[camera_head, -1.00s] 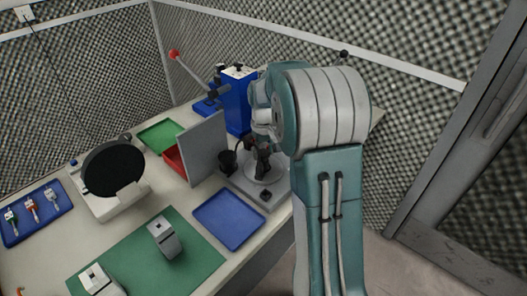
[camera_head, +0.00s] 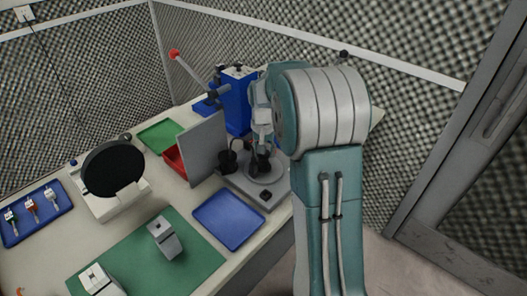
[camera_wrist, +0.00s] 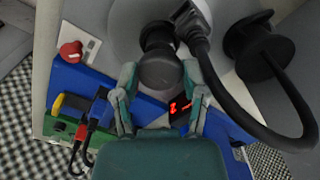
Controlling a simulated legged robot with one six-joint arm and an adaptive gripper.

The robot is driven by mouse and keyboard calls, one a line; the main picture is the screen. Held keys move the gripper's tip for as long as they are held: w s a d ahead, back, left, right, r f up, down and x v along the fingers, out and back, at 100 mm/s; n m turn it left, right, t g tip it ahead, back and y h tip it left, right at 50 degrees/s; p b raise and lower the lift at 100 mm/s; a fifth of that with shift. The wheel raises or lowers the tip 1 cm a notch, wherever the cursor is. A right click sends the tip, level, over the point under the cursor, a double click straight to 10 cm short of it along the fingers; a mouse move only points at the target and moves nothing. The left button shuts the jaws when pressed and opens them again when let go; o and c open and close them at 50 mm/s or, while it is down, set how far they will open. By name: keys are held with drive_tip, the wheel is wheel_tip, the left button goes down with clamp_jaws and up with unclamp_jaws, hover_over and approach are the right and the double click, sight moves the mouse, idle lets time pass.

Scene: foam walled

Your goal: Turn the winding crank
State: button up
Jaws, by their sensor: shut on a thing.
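The winding device has a grey round plate (camera_head: 272,178) on a grey base near the right edge of the table. A black knob (camera_wrist: 160,72) stands on it, which I take to be the crank's handle. My gripper (camera_wrist: 160,84) has one finger on each side of this knob and is shut on it. In the head view my gripper (camera_head: 261,146) comes down over the plate, and its fingertips are hard to make out. A second black spool-like part (camera_wrist: 262,50) stands beside it, with a thick black cable (camera_wrist: 280,138) looping close by.
A grey upright panel (camera_head: 203,150) stands left of the device. A blue box (camera_head: 236,100) with a red-knobbed lever is behind. A blue tray (camera_head: 229,219) lies in front. A red button (camera_wrist: 71,51) and a red-digit display (camera_wrist: 180,107) show in the wrist view.

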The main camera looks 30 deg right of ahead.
drive_tip(key=shift+w+r+m, duration=0.1)
drive_tip(key=shift+m, duration=0.85)
drive_tip(key=shift+w+r+m, duration=0.1)
drive_tip(key=shift+m, duration=14.25)
drive_tip(key=shift+m, duration=0.6)
